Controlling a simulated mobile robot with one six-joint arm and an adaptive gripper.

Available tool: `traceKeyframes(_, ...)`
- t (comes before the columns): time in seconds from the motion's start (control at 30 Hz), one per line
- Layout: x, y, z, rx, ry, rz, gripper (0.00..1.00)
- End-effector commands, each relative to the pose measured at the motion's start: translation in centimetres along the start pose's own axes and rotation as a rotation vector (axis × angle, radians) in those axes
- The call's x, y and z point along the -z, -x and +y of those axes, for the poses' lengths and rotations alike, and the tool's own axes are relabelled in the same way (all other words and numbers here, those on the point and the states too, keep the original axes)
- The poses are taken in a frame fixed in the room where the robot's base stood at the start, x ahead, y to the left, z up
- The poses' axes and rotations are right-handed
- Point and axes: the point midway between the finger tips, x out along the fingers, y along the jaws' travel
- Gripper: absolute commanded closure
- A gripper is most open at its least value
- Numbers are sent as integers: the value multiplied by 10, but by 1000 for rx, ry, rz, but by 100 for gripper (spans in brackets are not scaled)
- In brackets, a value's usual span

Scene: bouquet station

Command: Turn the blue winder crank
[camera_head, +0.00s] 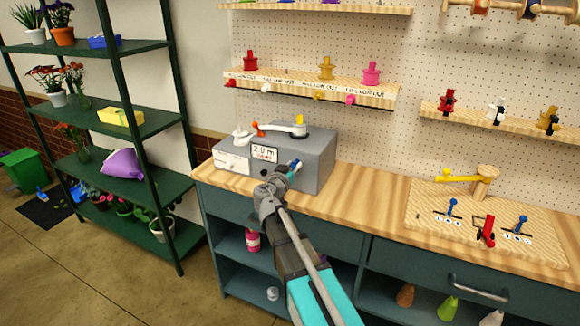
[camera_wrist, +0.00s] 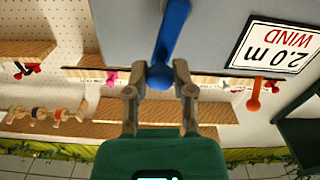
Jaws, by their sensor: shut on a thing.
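The grey winder box (camera_head: 312,160) stands on the wooden counter, with a label (camera_head: 264,153) reading "2.0 m" and a second line that reads "WIND" in the wrist view. Its blue crank (camera_head: 294,167) is on the front face, mostly hidden by my gripper (camera_head: 284,177) in the head view. In the wrist view the crank arm (camera_wrist: 172,35) runs from the grey face to a rounded blue knob (camera_wrist: 159,76). My gripper (camera_wrist: 159,88) is shut on this knob, with one finger on each side.
On top of the box are a white arm, a white knob and an orange-red ball lever (camera_head: 257,129). To the right, a wooden board (camera_head: 480,238) carries blue levers, a red one and a yellow-tipped arm. A green shelf rack (camera_head: 175,70) stands left. Counter between box and board is clear.

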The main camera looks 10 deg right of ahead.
Motion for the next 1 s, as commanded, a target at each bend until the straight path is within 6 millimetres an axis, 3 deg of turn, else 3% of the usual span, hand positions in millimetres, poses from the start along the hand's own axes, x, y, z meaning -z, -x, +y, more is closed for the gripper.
traceKeyframes(0.4, -5, 1, 10, 1, -232, -3, 100)
traceKeyframes(0.9, -5, 0, 10, 2, -259, -2, 100)
traceKeyframes(0.93, -5, 0, 10, 2, -259, -2, 66)
traceKeyframes(1.0, -5, 0, 10, 2, -259, -2, 53)
